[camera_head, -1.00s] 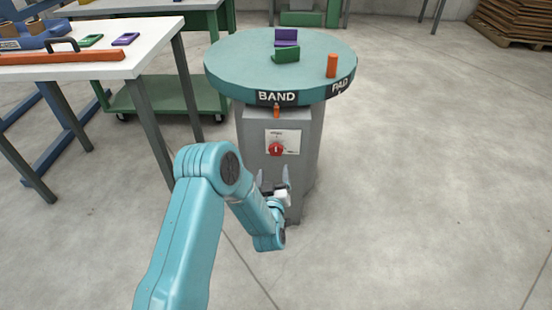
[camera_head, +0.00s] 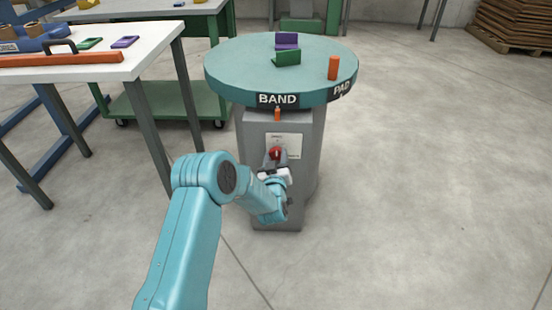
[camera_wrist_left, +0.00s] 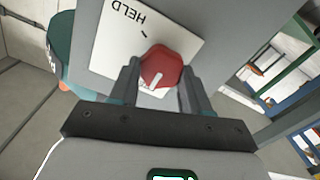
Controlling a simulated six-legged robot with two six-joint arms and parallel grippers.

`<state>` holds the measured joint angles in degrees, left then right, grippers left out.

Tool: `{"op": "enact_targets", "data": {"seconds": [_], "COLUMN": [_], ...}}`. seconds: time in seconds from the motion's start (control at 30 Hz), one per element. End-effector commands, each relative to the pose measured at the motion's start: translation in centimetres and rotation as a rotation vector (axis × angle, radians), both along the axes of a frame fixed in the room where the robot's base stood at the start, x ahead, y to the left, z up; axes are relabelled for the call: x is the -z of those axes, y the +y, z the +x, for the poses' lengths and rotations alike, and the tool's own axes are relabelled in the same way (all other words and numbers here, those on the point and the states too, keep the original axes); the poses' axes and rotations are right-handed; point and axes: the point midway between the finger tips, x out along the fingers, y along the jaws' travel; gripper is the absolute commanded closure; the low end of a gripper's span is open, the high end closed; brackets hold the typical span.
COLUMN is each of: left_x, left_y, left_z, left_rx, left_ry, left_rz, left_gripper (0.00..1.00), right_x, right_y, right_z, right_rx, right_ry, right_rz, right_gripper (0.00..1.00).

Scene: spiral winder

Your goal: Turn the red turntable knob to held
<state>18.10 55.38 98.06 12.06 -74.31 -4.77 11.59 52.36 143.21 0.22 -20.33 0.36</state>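The red knob (camera_head: 275,153) is on a white label plate (camera_head: 294,140) on the front of the grey turntable pedestal (camera_head: 309,150). In the left wrist view the knob (camera_wrist_left: 160,66) sits between the two fingertips of my left gripper (camera_wrist_left: 160,72), which appear to touch both its sides. Its white pointer mark aims at the lower left there, away from the word HELD at the upper left of the plate (camera_wrist_left: 120,40). In the head view my left gripper (camera_head: 275,161) partly covers the knob. My right gripper shows in neither view.
The teal turntable top (camera_head: 240,65) overhangs the pedestal and carries a green block (camera_head: 287,58), a purple block (camera_head: 287,40) and an orange cylinder (camera_head: 333,68). A small orange peg (camera_head: 277,114) stands out above the plate.

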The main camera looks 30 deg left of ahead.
Motion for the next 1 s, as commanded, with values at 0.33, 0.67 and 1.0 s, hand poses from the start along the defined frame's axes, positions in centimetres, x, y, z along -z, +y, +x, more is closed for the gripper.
{"op": "enact_targets", "data": {"seconds": [0.33,0.67,1.0], "left_x": [0.1,0.2,0.2], "left_y": [0.0,-0.1,-0.2], "left_z": [0.0,0.0,0.0], "left_rx": [-0.001,-0.001,0.001], "left_ry": [0.016,0.125,0.294], "left_rz": [0.026,0.201,0.475], "left_gripper": [0.83,0.83,0.83], "right_x": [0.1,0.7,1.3], "right_y": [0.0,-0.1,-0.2], "right_z": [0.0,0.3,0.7], "right_rx": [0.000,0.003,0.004], "right_ry": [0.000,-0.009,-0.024], "right_rz": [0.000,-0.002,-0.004], "right_gripper": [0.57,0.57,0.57]}}
